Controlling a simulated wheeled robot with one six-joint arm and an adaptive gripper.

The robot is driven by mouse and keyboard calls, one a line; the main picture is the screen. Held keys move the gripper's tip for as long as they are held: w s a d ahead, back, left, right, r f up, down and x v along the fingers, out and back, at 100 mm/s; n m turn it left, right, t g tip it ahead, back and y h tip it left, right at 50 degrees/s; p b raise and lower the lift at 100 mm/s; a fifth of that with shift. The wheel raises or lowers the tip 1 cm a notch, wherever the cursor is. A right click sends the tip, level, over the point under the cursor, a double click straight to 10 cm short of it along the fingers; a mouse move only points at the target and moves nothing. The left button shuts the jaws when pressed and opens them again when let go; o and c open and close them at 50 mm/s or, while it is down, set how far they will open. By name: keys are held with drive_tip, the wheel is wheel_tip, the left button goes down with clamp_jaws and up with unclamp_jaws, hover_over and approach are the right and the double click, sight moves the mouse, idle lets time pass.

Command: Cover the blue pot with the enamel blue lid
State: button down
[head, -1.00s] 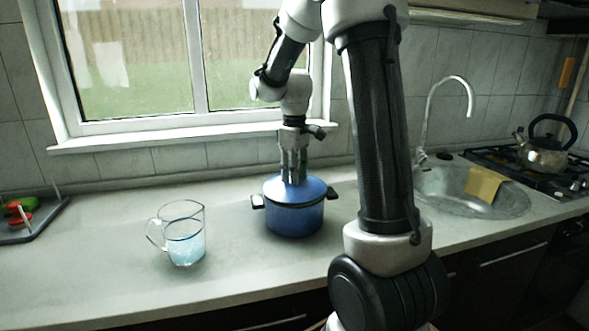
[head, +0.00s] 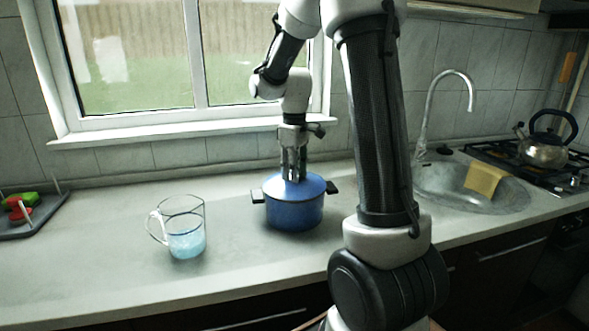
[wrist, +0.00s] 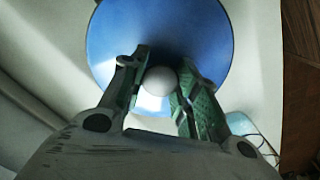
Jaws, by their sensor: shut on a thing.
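The blue pot (head: 293,213) stands on the counter with dark handles at its sides. The blue enamel lid (head: 311,185) rests on top of the pot, covering its mouth, and looks level. In the wrist view the lid (wrist: 205,42) fills the upper middle as a blue disc with a pale round knob (wrist: 160,81). My gripper (head: 293,178) points straight down over the lid. Its two fingers (wrist: 161,84) are closed on either side of the knob. The pot is hidden under the lid in the wrist view.
A glass measuring jug (head: 184,230) with light blue contents stands left of the pot. A dark tray (head: 40,222) with red and green items is at the far left. The sink (head: 450,190) and a kettle (head: 545,148) on the hob are to the right. Counter around the pot is clear.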

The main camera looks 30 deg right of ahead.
drive_tip(key=c, duration=1)
unclamp_jaws()
wheel_tip(320, 180, up, 12)
drive_tip(key=shift+w, duration=0.1)
drive_tip(key=s+a+m+t, duration=0.1)
drive_tip(key=s, duration=0.7)
drive_tip(key=s+a+f+m+t, duration=0.1)
drive_tip(key=s+a+m, duration=0.1)
drive_tip(key=s, duration=0.6)
drive_tip(key=s+a+f+m+t, duration=0.1)
drive_tip(key=s+a+m+t, duration=0.1)
drive_tip(key=s, duration=0.6)
